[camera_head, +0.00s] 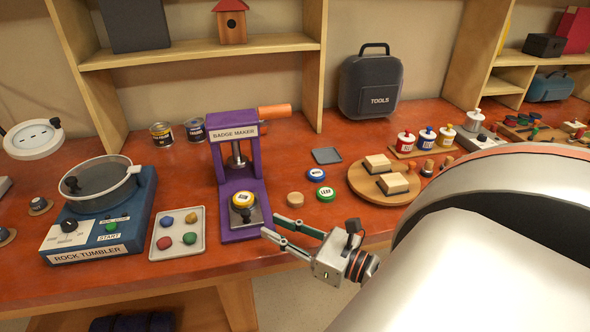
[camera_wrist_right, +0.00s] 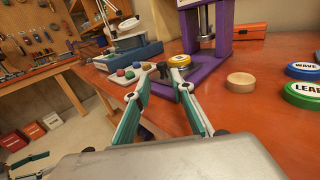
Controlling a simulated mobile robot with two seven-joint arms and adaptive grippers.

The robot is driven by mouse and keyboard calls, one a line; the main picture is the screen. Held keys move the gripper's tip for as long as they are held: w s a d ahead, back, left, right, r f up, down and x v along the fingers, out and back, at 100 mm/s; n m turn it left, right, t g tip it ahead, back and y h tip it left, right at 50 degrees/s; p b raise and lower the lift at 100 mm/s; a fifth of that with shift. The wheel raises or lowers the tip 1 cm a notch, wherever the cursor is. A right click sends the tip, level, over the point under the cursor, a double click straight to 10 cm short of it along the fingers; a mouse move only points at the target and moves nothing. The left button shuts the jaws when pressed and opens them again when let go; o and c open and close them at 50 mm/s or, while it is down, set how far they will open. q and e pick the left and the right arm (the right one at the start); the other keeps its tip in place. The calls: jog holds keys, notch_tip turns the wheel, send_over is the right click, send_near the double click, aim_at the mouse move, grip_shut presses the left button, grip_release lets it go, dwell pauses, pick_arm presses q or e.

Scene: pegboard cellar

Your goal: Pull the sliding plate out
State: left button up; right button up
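The purple badge maker (camera_head: 238,172) stands on the red-brown bench. At its base a grey sliding plate (camera_head: 256,217) carries a yellow badge (camera_head: 243,199) and has a black knob (camera_head: 246,215) at its front. My right gripper (camera_head: 270,226) is open and empty, just in front of and to the right of the knob. In the right wrist view its teal-padded fingers (camera_wrist_right: 161,74) are spread, with the knob (camera_wrist_right: 163,70) showing between the tips; contact cannot be told. Part of my left gripper (camera_wrist_right: 35,163) seems to show at the lower left there; it is out of the head view.
A tray of coloured stones (camera_head: 177,233) and the rock tumbler (camera_head: 100,215) stand left of the badge maker. A wooden disc (camera_head: 295,199), blue and green badges (camera_head: 325,193) and a round board (camera_head: 365,190) lie to the right. The bench's front edge is close.

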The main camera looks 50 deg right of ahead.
jog(key=shift+v, duration=2.2)
jog(key=shift+a, duration=0.1)
